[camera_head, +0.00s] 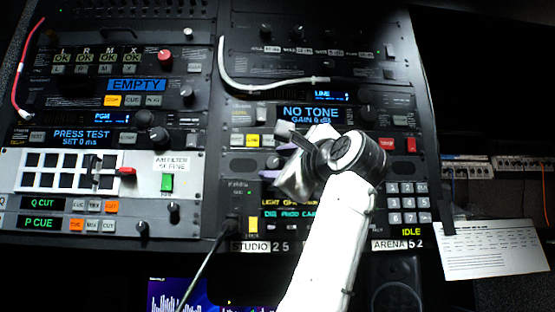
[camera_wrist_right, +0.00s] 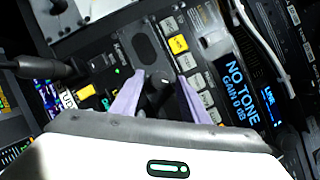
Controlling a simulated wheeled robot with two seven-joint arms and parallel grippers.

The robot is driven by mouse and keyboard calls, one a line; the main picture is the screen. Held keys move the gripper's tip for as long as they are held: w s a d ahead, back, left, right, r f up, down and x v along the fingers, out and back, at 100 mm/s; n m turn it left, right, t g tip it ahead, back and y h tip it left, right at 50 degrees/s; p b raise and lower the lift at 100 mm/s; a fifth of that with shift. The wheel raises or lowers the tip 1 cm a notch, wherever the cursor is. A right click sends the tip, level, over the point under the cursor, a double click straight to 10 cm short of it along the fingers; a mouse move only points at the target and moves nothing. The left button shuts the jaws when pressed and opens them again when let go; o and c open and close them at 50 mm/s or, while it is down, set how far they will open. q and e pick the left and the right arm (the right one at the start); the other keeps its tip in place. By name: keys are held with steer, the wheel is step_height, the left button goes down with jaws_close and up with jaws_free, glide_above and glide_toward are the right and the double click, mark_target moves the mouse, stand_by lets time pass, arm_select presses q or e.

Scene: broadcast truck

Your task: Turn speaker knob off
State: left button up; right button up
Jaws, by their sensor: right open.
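The speaker knob (camera_wrist_right: 157,92) is a small dark knob with a pale mark, on the black panel beside an oval speaker grille (camera_wrist_right: 146,48). In the head view the knob (camera_head: 273,162) shows just left of my right gripper (camera_head: 276,161). The right gripper is open, and its two purple fingers (camera_wrist_right: 158,84) stand on either side of the knob in the right wrist view. I cannot tell whether the fingers touch it. My left gripper is not in view.
Lit yellow and white buttons (camera_wrist_right: 178,44) and the NO TONE display (camera_wrist_right: 236,88) are close beside the fingers. A black cable plug (camera_wrist_right: 45,68) sticks out of the panel. A white cable (camera_head: 260,84) hangs across the rack above. A keypad (camera_head: 408,203) is at right.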

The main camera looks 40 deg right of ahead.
jaws_close()
steer(key=shift+w, duration=0.1)
